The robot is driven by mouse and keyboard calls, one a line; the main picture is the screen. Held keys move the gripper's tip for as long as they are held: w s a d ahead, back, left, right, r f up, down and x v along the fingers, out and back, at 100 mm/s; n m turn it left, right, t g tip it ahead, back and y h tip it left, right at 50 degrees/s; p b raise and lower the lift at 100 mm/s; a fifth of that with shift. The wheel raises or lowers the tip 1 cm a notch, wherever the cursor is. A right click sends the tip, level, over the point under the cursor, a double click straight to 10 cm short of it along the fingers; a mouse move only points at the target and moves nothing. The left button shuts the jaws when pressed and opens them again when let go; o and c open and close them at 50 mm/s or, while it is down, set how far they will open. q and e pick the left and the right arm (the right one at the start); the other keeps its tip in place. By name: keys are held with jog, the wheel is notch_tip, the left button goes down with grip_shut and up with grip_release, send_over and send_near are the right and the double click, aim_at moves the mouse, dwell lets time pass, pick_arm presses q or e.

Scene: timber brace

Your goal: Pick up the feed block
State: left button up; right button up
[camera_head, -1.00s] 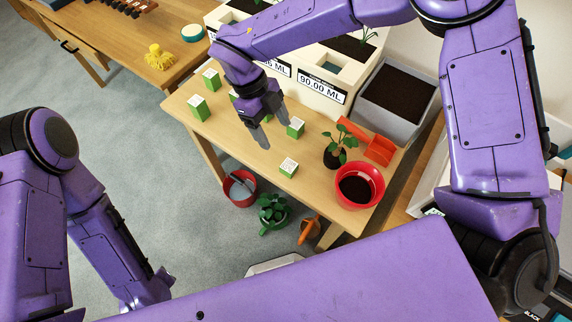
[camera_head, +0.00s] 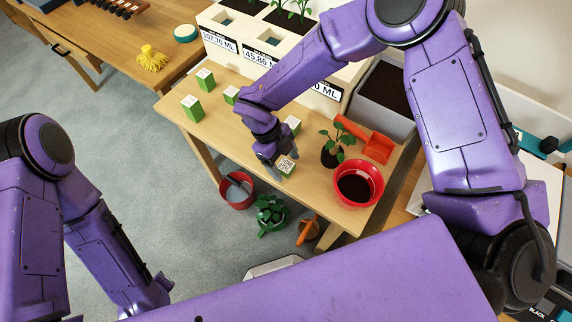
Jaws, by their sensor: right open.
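Several small green blocks with white printed tops stand on the wooden table (camera_head: 232,130); the print is too small to read, so I cannot tell which is the feed block. The front green block (camera_head: 287,168) is at my right gripper (camera_head: 277,163), whose fingers are open and come down over its left side. I cannot tell whether they touch it. Another green block (camera_head: 292,124) stands just behind my right gripper. More stand at the left: one green block (camera_head: 192,109), a second (camera_head: 205,79) and a third (camera_head: 232,95). My left gripper is out of view.
A potted plant (camera_head: 338,141), a red pot of soil (camera_head: 358,184) and an orange scoop (camera_head: 374,147) stand right of the gripper. Planter boxes with labels (camera_head: 258,53) line the back. A red bucket (camera_head: 237,191) and a green watering can (camera_head: 270,216) are on the floor.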

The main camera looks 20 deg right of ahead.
jog(key=c, duration=1.1)
jog(key=shift+c, duration=0.2)
